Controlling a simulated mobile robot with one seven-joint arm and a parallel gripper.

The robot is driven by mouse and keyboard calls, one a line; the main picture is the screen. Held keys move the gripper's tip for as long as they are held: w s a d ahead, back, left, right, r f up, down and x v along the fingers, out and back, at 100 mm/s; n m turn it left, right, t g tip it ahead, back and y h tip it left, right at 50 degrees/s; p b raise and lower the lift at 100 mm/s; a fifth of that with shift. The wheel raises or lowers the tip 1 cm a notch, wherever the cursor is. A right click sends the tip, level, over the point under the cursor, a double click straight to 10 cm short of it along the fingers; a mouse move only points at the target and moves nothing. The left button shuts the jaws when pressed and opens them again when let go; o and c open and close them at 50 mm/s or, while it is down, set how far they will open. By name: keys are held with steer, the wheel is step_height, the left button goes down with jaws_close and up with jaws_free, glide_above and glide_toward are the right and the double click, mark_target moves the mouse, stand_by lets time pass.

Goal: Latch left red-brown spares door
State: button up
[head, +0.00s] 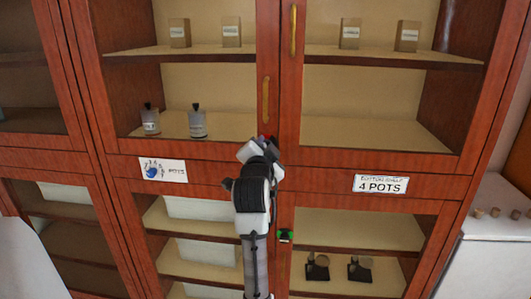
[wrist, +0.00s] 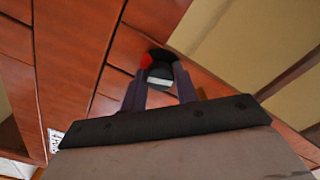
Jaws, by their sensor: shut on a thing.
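The red-brown cabinet has an upper left glazed door (head: 115,150) that appears closed, with a yellow upright handle (head: 266,100). My gripper (head: 262,143) is at this door's lower right corner, below the handle, and covers most of the latch there. In the wrist view, my gripper's fingers (wrist: 160,92) are shut on a dark latch piece (wrist: 160,74) with a pale face. A red patch (wrist: 146,61) shows beside it. Whether the latch is fully turned is hidden.
The upper right door has its own yellow handle (head: 293,30). A green-marked latch (head: 286,236) is on the lower doors, right of my arm. Labels (head: 163,170) and (head: 381,184) are on the rail. Bottles (head: 198,122) stand behind the left glass. A white counter (head: 490,235) is at right.

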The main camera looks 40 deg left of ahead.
steer(key=shift+m+b, duration=0.6)
steer(key=shift+m, duration=1.3)
steer(key=o, duration=1)
steer(key=shift+c, duration=0.2)
steer(key=b+v, duration=0.2)
steer(key=v, duration=1.2)
steer(key=shift+b, duration=0.4)
steer(key=shift+a, duration=0.15)
